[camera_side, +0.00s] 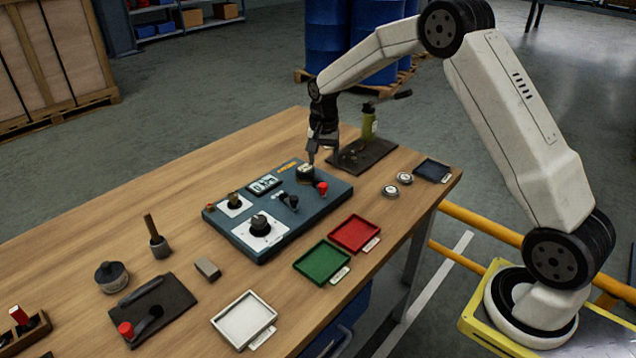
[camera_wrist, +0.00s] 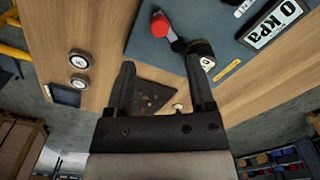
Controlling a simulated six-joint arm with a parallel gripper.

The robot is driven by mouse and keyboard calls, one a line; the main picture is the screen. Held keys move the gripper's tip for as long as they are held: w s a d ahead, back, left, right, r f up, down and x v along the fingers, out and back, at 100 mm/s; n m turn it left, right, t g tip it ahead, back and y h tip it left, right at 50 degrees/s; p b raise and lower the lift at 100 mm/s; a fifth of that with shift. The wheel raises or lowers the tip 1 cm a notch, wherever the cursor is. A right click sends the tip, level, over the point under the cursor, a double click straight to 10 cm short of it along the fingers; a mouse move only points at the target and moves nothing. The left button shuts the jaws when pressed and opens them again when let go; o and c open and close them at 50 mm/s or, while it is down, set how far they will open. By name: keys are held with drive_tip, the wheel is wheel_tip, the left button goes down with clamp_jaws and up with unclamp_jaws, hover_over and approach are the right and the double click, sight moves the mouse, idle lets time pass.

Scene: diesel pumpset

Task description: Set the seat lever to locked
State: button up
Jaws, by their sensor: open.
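A blue-grey panel (camera_side: 318,205) lies on the wooden table. At its back right corner is a short lever with a red knob (camera_side: 322,187), beside a dark round fitting (camera_side: 305,174). In the wrist view the red-knobbed lever (camera_wrist: 162,27) points up-left from the dark fitting (camera_wrist: 203,52). I cannot read a seat or locked marking, so which lever is the seat lever is uncertain. My gripper (camera_side: 311,158) is just above the fitting, pointing down. In the wrist view my gripper (camera_wrist: 158,66) is open and empty, with the lever beyond the fingertips.
The panel carries a kPa display (camera_side: 264,184), a black lever (camera_side: 289,201) and a black knob (camera_side: 260,224). A green pump-like part (camera_side: 369,122) stands behind. Red (camera_side: 355,233), green (camera_side: 322,263) and white (camera_side: 245,320) trays lie in front.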

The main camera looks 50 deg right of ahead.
sight(323, 184)
drive_tip(key=shift+f, duration=3.65)
clamp_jaws()
